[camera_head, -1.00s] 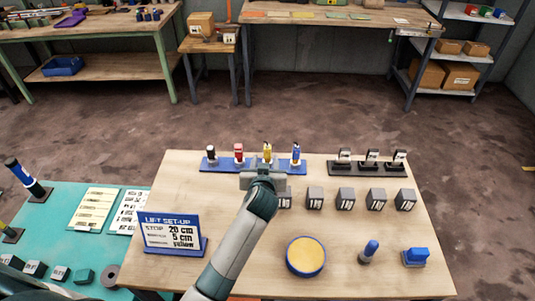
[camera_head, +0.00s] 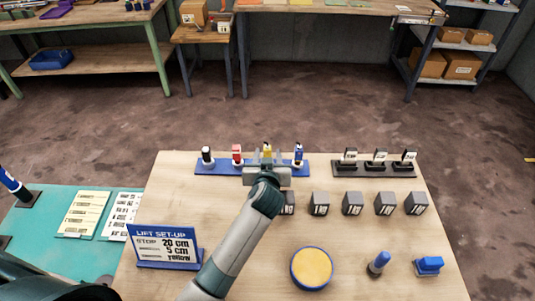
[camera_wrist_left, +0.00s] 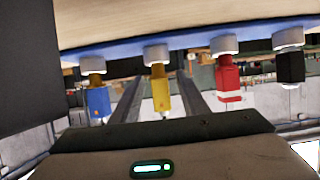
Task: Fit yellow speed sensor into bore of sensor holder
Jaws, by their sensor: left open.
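The yellow speed sensor (camera_head: 267,149) stands in a white collar on the blue rack (camera_head: 217,168), between a red sensor (camera_head: 238,152) and a blue sensor (camera_head: 298,153). My left gripper (camera_head: 267,162) is open at the rack in front of the yellow sensor and partly hides it. In the left wrist view, which looks upside down, the yellow sensor (camera_wrist_left: 160,90) lies between the two open fingers (camera_wrist_left: 160,82); contact cannot be told. Three black holders with white labels (camera_head: 376,160) stand on a dark base at the right; which is the sensor holder cannot be told. My right gripper is not seen.
A black sensor (camera_head: 207,155) stands at the rack's left end. Several grey blocks (camera_head: 352,204) form a row across the wooden table. Nearer stand a yellow-topped round part (camera_head: 311,268), a blue knob (camera_head: 379,262), a blue block (camera_head: 429,265) and a set-up sign (camera_head: 165,245).

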